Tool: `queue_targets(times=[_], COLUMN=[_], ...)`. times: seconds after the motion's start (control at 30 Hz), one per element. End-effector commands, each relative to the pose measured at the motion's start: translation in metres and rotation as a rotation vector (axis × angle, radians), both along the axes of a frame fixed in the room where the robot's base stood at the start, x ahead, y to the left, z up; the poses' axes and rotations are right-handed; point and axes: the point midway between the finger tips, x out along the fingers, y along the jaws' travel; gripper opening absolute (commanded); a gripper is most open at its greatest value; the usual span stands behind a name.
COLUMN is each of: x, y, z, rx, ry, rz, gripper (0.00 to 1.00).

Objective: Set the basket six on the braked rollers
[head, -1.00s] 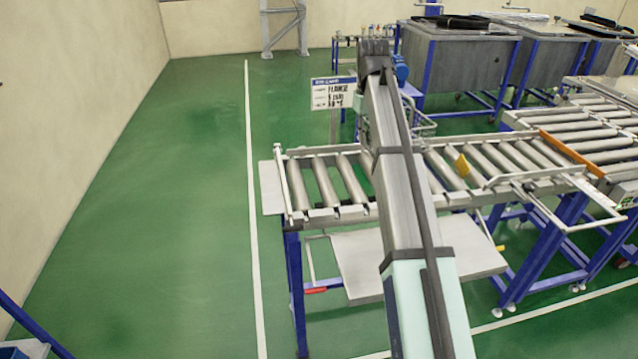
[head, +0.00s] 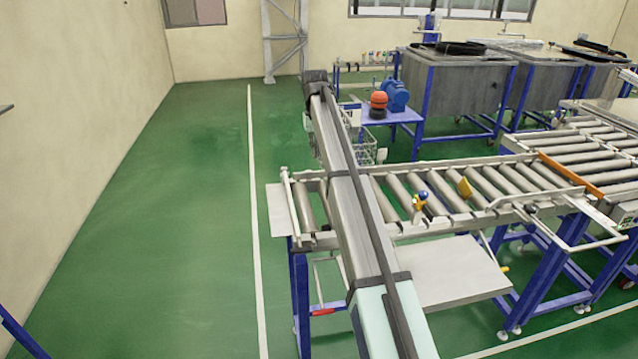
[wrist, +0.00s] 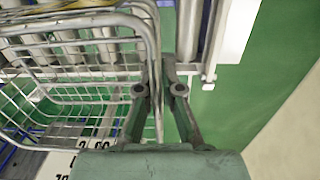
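A wire basket (head: 369,148) shows in the head view just behind the roller conveyor, partly hidden by my arm. In the wrist view the basket (wrist: 70,60) fills the left side. My gripper (wrist: 161,72) has its fingers on either side of the basket's right rim wire and looks shut on it. My arm hides the gripper in the head view. The rollers (head: 304,207) at the conveyor's left end are bare, and part of that stretch lies behind my arm. I cannot tell which rollers are braked. A number label shows below the basket in the wrist view.
A yellow tab (head: 465,188) and a blue-and-yellow part (head: 420,200) stand at the conveyor. A blue table (head: 404,117) behind holds a blue motor (head: 397,95) and an orange item (head: 379,100). Grey tanks (head: 459,80) stand farther back. The green floor at left is clear.

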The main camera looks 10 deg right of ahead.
Motion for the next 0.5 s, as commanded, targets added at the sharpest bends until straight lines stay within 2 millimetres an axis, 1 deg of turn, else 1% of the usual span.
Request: queue_targets(times=[0.03,0.1,0.2,0.3,0.4,0.5], x=[-0.003,-0.002,-0.002,-0.002,-0.001,0.000], y=[0.000,0.000,0.000,0.000,0.000,0.000], z=[-0.011,-0.028,-0.051,-0.068,-0.079,-0.085], rx=[0.000,0.000,0.000,0.000,0.000,0.000], ry=[0.003,0.003,0.002,0.001,0.001,-0.001], rz=[0.000,0.000,0.000,0.001,0.001,0.001], gripper=[0.00,0.00,0.00,0.00,0.00,0.00])
